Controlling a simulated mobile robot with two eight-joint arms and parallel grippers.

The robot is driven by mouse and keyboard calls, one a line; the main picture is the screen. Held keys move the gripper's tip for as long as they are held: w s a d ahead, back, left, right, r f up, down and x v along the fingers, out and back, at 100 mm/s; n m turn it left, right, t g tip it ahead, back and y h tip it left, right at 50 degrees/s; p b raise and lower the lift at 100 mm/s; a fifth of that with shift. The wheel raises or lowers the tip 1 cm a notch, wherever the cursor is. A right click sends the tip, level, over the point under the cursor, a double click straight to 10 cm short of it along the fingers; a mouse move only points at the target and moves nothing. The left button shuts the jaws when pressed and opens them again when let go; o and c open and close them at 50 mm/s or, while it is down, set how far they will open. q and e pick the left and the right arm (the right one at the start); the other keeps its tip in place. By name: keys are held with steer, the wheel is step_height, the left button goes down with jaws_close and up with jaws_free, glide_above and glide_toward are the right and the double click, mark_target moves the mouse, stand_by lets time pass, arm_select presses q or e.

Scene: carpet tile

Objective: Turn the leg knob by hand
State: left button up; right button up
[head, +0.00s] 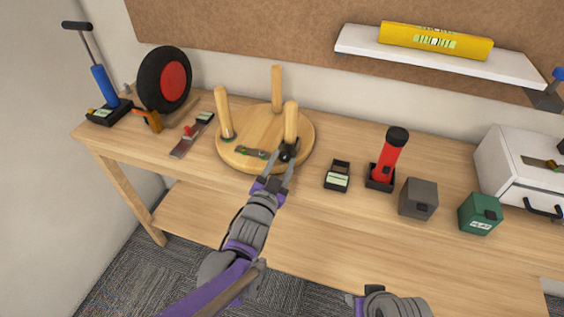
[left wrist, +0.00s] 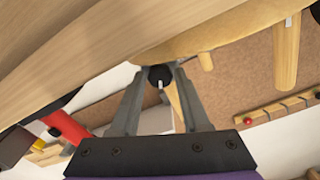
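A round wooden stool (head: 262,122) lies upside down on the workbench, its legs pointing up. The small black leg knob (head: 287,152) is at the base of its front leg (head: 291,121). In the left wrist view the knob (left wrist: 160,76) has a pale mark and sits between my fingertips, under the seat's edge. My left gripper (head: 285,160) reaches it from the front, its fingers closed in on either side of the knob; it fills the gap in the left wrist view (left wrist: 161,80). Of my right arm only a part shows at the bottom; its fingers do not show.
Left of the stool are a metal tool with a red part (head: 190,135), a black wheel (head: 165,80) and a blue pump (head: 104,85). To the right are a small black device (head: 337,176), a red flashlight (head: 388,158), a grey box (head: 418,198) and a green box (head: 480,213).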

arm_select(q)
jaws_close()
steer(key=shift+n+b, duration=0.3)
steer(key=shift+n, duration=0.8)
steer(key=shift+o, duration=2.3)
jaws_free()
steer(key=v, duration=1.1)
steer(key=shift+p, duration=0.35)
steer(key=shift+w, duration=0.1)
